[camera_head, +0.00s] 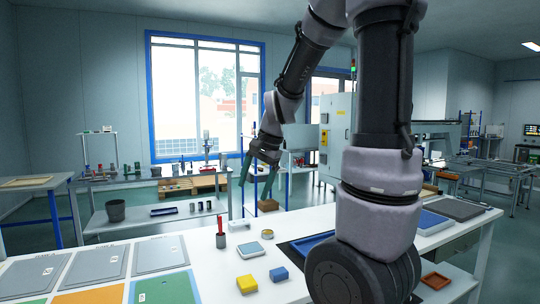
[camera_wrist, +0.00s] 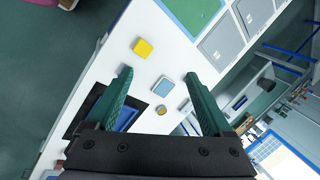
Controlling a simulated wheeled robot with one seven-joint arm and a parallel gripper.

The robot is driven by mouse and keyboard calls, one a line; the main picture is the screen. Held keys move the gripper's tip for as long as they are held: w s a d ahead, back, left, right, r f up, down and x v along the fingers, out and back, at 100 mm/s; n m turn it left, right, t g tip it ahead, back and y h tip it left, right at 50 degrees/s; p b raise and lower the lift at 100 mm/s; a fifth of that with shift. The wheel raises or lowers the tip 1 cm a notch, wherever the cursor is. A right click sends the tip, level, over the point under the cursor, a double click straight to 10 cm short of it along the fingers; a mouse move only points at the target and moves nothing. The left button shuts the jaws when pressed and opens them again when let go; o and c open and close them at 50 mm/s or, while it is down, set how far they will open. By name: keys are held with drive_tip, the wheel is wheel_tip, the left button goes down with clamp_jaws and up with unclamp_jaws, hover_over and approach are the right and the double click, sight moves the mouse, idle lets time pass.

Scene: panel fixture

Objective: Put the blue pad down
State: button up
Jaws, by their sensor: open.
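A small blue block-like pad (camera_head: 279,274) lies flat on the white table, right of a yellow block (camera_head: 247,284). A square light-blue pad with a pale rim (camera_head: 251,249) lies behind them; it also shows between my fingers in the wrist view (camera_wrist: 162,86). I cannot tell which of the two is the named blue pad. My gripper (camera_head: 256,180) is raised above and beyond the table, its green fingers spread and nothing between them. In the wrist view my gripper (camera_wrist: 166,98) is open. The small blue pad is not seen there, likely behind the left finger.
A red-handled cup (camera_head: 221,240) and a small yellow round item (camera_head: 267,233) stand near the pads. A blue tray (camera_head: 312,241) lies to the right, partly behind my arm. Grey, orange and green panels (camera_head: 160,290) cover the table's left side.

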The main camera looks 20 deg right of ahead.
drive_tip(key=s+a+r+n+t, duration=0.1)
drive_tip(key=s+r+n+t, duration=0.1)
drive_tip(key=s+r, duration=0.3)
drive_tip(key=s+r+n+t, duration=0.1)
drive_tip(key=s+r+n, duration=0.3)
drive_tip(key=s, duration=0.6)
drive_tip(key=shift+a+r+t, duration=0.4)
drive_tip(key=shift+r, duration=0.45)
